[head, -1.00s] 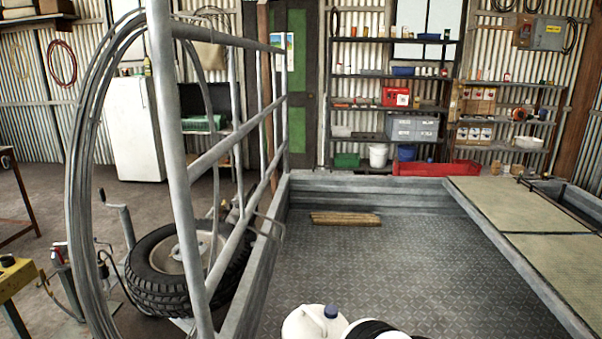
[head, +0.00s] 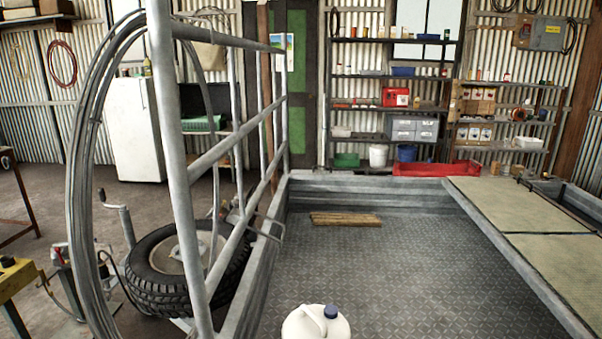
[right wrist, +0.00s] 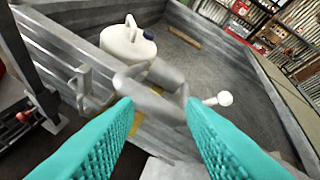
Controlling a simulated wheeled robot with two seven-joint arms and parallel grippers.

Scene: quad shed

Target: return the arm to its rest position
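My right gripper (right wrist: 157,103) shows only in the right wrist view. Its two teal ridged fingers are spread apart. A grey metal fitting (right wrist: 150,77) shows beyond the fingertips, and a rod with a white ball end (right wrist: 225,98) is to its right. I cannot tell how far the fitting is from the fingertips. I see nothing held between the fingers. Neither gripper shows in the head view, and my left gripper is in no view.
A white jug with a blue cap (head: 316,324) stands at the near end of the trailer bed (head: 400,270); the right wrist view shows it too (right wrist: 128,42). A tall metal frame (head: 183,170) rises at the left. Wooden pieces (head: 346,219) lie farther back.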

